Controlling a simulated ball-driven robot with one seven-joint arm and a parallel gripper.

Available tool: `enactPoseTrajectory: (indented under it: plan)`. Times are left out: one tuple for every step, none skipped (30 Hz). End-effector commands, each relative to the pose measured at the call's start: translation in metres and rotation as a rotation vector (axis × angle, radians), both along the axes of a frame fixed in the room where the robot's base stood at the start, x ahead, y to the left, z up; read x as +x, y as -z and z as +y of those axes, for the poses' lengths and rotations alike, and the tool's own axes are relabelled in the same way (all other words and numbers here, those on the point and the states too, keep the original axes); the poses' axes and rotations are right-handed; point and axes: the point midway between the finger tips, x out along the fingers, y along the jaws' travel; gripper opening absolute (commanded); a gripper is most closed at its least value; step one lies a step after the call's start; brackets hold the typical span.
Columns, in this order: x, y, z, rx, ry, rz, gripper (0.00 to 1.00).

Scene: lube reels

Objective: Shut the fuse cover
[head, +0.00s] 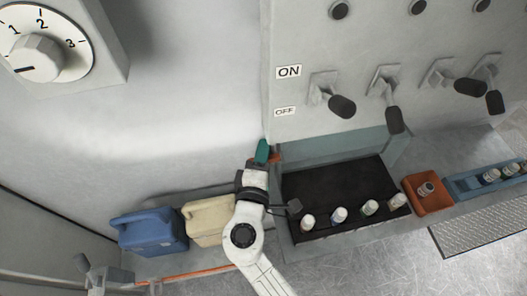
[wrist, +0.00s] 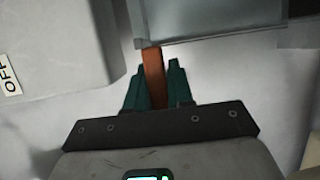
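A grey-blue panel (head: 345,146), which looks like the fuse cover, stands raised behind a black-floored box (head: 335,180) below the switch cabinet. An orange-brown bar (wrist: 153,75), like a handle, meets the edge of a grey panel (wrist: 190,18) in the wrist view. A bit of orange (head: 276,158) shows beside my gripper in the head view. My gripper (head: 262,152) is at the left end of the panel. In the wrist view, its teal fingers (wrist: 158,88) flank the bar closely and appear shut on it. Their contact faces are hidden.
Several small white-capped cylinders (head: 339,214) stand along the box's front. An orange tray (head: 430,195) and a blue tray (head: 490,182) lie to the right. Blue (head: 152,232) and cream (head: 208,222) jugs stand left of my arm. Switch levers (head: 342,105) jut out above.

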Motion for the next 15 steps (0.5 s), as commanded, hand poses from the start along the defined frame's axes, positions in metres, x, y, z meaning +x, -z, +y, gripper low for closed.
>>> enactPoseTrajectory:
  plan:
    - [-0.0001, 0.0005, 0.0000, -0.001, 0.000, 0.001, 0.11]
    - [-0.0002, 0.0006, 0.0000, -0.001, 0.000, 0.001, 0.08]
    - [-0.0002, 0.0006, 0.0000, -0.001, 0.000, 0.001, 0.04]
    - [-0.0002, 0.0006, 0.0000, -0.001, 0.000, 0.001, 0.01]
    - [-0.0003, 0.0007, 0.0000, -0.001, 0.000, 0.001, 0.00]
    - [-0.0003, 0.0007, 0.0000, -0.001, 0.000, 0.001, 0.00]
    - [-0.0003, 0.0007, 0.0000, -0.001, 0.000, 0.001, 0.00]
    - [-0.0003, 0.0008, 0.0000, -0.001, 0.000, 0.001, 0.00]
    - [-0.0004, 0.0008, 0.0000, -0.001, 0.000, 0.001, 0.00]
    - [-0.0004, 0.0008, 0.0000, -0.001, 0.000, 0.001, 0.00]
    - [-0.0004, 0.0009, 0.0000, -0.001, 0.000, 0.001, 0.00]
    - [-0.0004, 0.0009, 0.0000, -0.001, 0.000, 0.001, 0.00]
    - [-0.0004, 0.0009, 0.0000, -0.001, 0.000, 0.001, 0.00]
    - [-0.0004, 0.0009, 0.0000, -0.001, 0.000, 0.001, 0.00]
    - [-0.0004, 0.0010, 0.0000, -0.001, 0.000, 0.001, 0.00]
